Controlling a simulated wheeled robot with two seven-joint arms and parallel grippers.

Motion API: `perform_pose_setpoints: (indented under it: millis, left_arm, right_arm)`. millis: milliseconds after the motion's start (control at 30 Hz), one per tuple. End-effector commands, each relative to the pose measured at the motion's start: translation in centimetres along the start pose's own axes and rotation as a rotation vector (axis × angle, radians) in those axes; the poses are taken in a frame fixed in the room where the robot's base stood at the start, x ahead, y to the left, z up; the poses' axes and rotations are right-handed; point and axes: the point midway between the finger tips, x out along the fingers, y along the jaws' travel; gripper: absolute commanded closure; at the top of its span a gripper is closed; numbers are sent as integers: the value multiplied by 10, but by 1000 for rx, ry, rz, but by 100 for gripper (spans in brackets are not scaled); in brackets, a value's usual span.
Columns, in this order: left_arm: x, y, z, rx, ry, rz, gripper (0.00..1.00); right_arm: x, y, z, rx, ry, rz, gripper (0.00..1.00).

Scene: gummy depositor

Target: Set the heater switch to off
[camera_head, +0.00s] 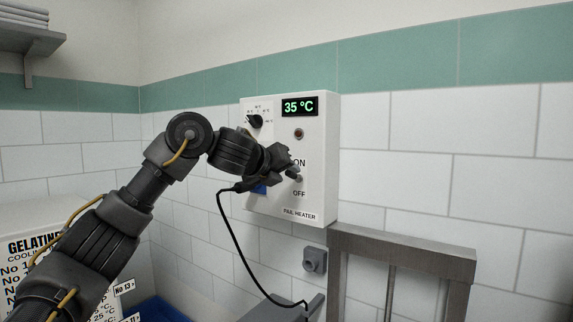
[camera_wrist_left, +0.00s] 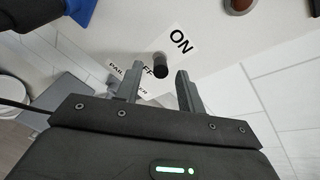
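The white pail heater box (camera_head: 322,150) hangs on the tiled wall, its display (camera_head: 300,106) reading 35 °C. Its ON and OFF labels (camera_head: 299,194) show on the front. My left gripper (camera_head: 291,171) is at the box front between these labels. In the left wrist view, the dark stub of the heater switch (camera_wrist_left: 160,62) stands by the OFF label, in the gap between the two spread fingers of my left gripper (camera_wrist_left: 159,76). No finger visibly grips it. Which way the switch is set is hard to tell. My right gripper is not in view.
A black dial (camera_head: 254,121) and a reddish round lamp (camera_head: 299,134) sit above the switch. A black cable (camera_head: 247,265) hangs below the box, near a grey wall fitting (camera_head: 314,260). A metal frame (camera_head: 405,247) stands at the lower right. A gelatine sign (camera_head: 35,246) is at left.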

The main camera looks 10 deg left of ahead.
Motion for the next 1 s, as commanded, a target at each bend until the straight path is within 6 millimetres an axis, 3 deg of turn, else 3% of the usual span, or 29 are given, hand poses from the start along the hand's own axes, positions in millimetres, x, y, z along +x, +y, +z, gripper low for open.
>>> perform_pose_setpoints:
  millis: [400,700,1000]
  left_arm:
    - [10,0,-1,-1,-1,-1,61]
    - [9,0,0,-1,-1,-1,100]
    - [10,4,-6,-2,-25,-16,100]
  right_arm:
    - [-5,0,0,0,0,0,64]
    - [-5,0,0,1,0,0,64]
    - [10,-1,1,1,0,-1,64]
